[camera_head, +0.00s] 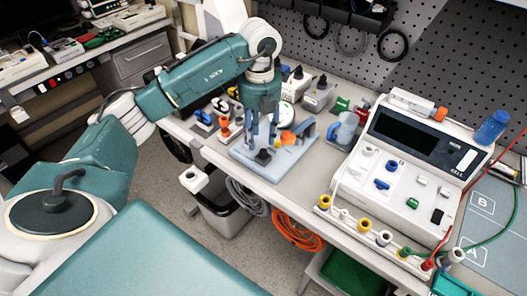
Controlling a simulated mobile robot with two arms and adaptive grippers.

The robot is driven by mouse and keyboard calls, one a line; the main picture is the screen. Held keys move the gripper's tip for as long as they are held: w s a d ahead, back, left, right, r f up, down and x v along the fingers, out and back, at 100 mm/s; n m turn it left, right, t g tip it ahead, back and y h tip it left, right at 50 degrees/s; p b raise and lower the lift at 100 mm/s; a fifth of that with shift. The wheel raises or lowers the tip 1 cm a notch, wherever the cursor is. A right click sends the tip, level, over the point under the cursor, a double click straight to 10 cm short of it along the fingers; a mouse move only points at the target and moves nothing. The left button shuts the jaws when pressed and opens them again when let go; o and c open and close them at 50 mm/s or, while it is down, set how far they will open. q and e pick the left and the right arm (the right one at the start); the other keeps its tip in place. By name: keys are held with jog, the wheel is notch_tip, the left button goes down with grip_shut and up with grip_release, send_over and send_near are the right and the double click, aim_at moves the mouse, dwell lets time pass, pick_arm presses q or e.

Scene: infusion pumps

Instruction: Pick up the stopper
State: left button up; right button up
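My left gripper (263,138) points down over a light blue tray (245,152) on the workbench. Its two fingers look spread, with a gap between them. A small black piece (263,157) sits on the tray just below the fingertips; it may be the stopper, but it is too small to be sure. An orange round piece (288,138) lies on the tray just right of the fingers. I cannot tell whether the fingers touch anything. My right gripper is not in view.
Coloured connectors (363,226) line the front edge. Small parts and grey boxes (319,94) crowd the bench behind the tray. A bin (225,215) stands below.

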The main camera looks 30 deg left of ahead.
aim_at(263, 150)
pick_arm(q)
jog(key=shift+w+f, duration=0.1)
jog(key=shift+f, duration=0.3)
jog(key=shift+w+f, duration=0.2)
jog(key=shift+f, duration=0.15)
jog(key=f+p, duration=0.1)
jog(key=f, duration=0.1)
jog(key=f+p, duration=0.1)
jog(key=f, duration=0.1)
jog(key=shift+w+d+f+p, duration=0.2)
jog(key=shift+p, duration=0.15)
jog(key=shift+f, duration=0.15)
jog(key=shift+w, duration=0.1)
jog(key=c, duration=0.7)
jog(key=shift+c, duration=1.4)
grip_shut()
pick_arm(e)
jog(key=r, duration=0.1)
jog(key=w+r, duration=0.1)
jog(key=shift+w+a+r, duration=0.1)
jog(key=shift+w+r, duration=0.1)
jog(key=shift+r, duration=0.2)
